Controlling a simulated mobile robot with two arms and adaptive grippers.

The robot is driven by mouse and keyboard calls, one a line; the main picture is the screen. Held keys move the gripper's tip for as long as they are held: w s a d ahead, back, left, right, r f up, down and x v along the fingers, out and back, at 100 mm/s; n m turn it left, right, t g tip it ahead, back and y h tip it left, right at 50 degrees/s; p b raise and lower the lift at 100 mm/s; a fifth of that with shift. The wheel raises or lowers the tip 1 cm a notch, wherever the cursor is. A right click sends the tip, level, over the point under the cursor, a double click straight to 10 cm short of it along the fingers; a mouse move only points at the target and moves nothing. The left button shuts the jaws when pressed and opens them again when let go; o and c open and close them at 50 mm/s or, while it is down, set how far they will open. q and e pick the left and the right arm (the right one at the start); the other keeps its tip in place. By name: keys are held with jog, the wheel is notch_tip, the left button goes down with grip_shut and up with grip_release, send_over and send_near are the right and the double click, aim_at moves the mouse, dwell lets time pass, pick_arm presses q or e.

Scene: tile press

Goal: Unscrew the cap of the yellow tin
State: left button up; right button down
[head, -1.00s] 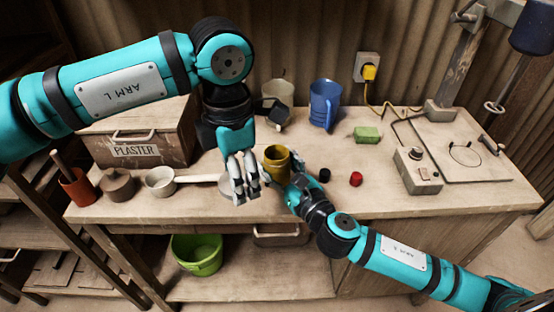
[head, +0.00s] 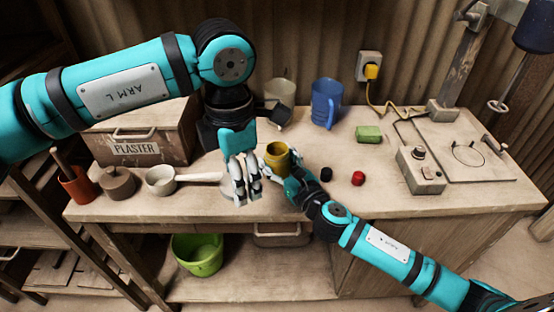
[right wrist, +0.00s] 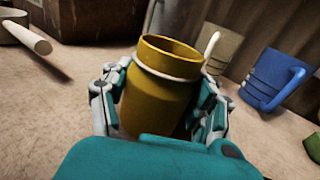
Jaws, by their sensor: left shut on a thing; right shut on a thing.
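The yellow tin (head: 278,160) stands upright near the middle of the bench, and its mouth is open with no cap on it. My right gripper (head: 291,178) is shut around the tin from the front right. In the right wrist view the tin (right wrist: 160,98) sits between both fingers (right wrist: 158,108), its rim bare. My left gripper (head: 243,192) points down just left of the tin, apart from it.
A black piece (head: 326,174) and a red piece (head: 358,178) lie right of the tin. A blue mug (head: 325,105) and green block (head: 368,134) stand behind. A saucepan (head: 160,181) lies left, its handle reaching towards my left gripper. A switch box (head: 421,170) sits at right.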

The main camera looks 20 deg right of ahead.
jog(key=shift+c, duration=1.6)
grip_release()
jog(key=shift+f, duration=0.1)
